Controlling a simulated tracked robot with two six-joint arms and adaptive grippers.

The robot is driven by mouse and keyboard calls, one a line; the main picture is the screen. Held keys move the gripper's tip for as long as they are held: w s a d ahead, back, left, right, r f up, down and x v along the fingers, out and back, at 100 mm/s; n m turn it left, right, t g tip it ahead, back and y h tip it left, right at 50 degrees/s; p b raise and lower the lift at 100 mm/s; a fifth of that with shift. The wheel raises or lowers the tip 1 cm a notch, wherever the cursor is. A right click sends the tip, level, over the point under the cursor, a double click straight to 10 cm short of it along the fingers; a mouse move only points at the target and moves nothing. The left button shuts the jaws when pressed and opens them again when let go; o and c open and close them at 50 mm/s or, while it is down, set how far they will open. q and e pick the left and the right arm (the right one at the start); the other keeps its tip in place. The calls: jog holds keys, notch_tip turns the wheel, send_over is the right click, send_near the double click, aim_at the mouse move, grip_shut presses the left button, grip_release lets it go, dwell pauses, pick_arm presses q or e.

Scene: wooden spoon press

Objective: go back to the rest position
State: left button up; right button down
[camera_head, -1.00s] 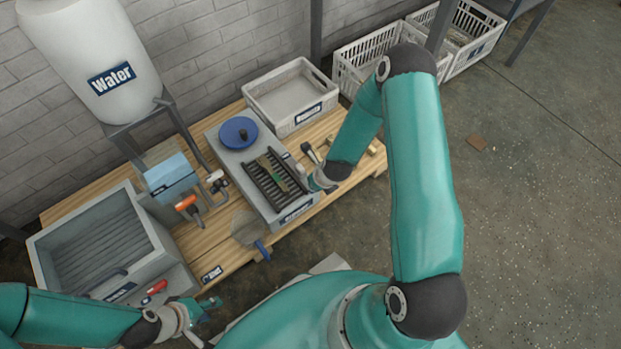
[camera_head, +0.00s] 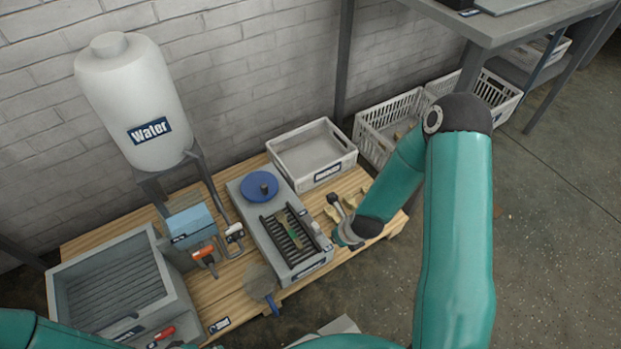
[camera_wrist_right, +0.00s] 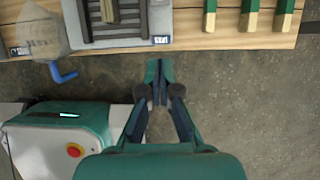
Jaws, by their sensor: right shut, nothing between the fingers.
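My right gripper (camera_head: 346,236) is by the front right edge of the grey press station (camera_head: 262,215) in the head view. In the right wrist view my right gripper (camera_wrist_right: 157,72) is shut and empty, its fingertips over the bare floor just in front of the bench edge. My left arm shows only as a teal piece at the bottom left of the head view; its gripper is cut off by the frame. A black slatted rack (camera_head: 290,234) sits on the station with a green and brown piece on it; it also shows in the wrist view (camera_wrist_right: 97,30).
The wooden bench (camera_head: 235,290) carries a grey sink (camera_head: 110,285), a blue box (camera_head: 190,222), a blue disc (camera_head: 259,187), a white crate (camera_head: 313,155) and a blue-handled mesh tool (camera_head: 262,283). A water tank (camera_head: 135,105) stands behind. The floor at right (camera_head: 560,230) is open.

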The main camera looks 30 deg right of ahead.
jog(key=s+a+f+n+g+y, duration=0.15)
jog(key=s+a+n, duration=0.6)
jog(key=n, duration=0.95)
jog(key=s+a+n+g+y, duration=0.2)
jog(key=s+a+n, duration=0.2)
jog(key=a+n, duration=0.9)
jog(key=d+r+n+p, duration=0.3)
jog(key=r+p, duration=2.9)
jog(key=shift+w+n, duration=0.2)
jog(key=shift+n, duration=0.1)
